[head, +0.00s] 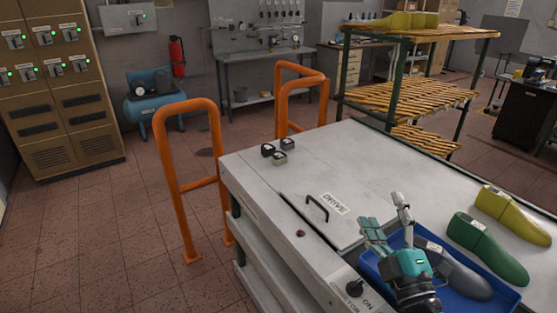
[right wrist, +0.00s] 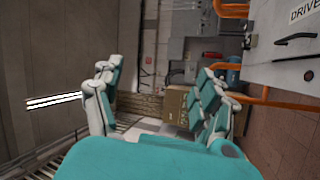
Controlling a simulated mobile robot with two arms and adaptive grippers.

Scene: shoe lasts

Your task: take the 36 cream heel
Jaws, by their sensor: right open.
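No shoe last that I can make out as cream-heeled shows; any size marks are too small to read. A grey last (head: 455,272) lies in a blue tray (head: 507,297), partly hidden behind my right gripper. A green last (head: 486,249) and a yellow last (head: 512,214) lie on the grey table beside the tray. Three small dark blocks with pale faces (head: 280,158) stand at the table's far left corner. My right gripper (head: 388,220) is open and empty above the tray's left side; its spread fingers also show in the right wrist view (right wrist: 156,90). My left gripper is out of view.
The grey table (head: 262,172) has a black handle (head: 317,207), a DRIVE label and a knob (head: 355,288). Orange rails (head: 191,188) stand beyond its left edge. A slatted rack (head: 410,97) with a yellow last on top (head: 405,20) stands behind. The table's middle is clear.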

